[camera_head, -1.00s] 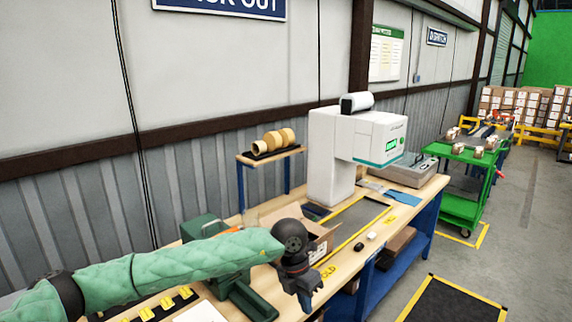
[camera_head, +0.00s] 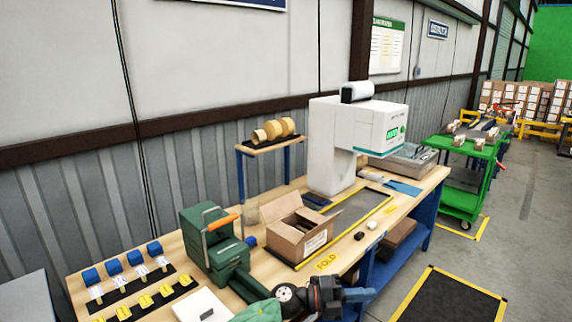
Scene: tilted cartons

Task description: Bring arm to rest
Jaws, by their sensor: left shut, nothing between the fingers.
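My left gripper (camera_head: 358,295) is at the bottom of the head view, at the front edge of the workbench (camera_head: 268,272). Its dark fingers point right and are shut with nothing between them. The green padded sleeve of my left arm comes in from the bottom edge, and most of the arm is out of frame. My right gripper is not in view. An open cardboard carton (camera_head: 300,236) sits on the bench beyond the gripper, apart from it, with its flaps up.
A green machine with an orange handle (camera_head: 215,245) stands left of the carton. A white machine (camera_head: 335,150) stands behind it. Blue and yellow pieces lie on dark strips (camera_head: 128,298) at the left. A green cart (camera_head: 465,180) stands beyond the bench; open floor lies right.

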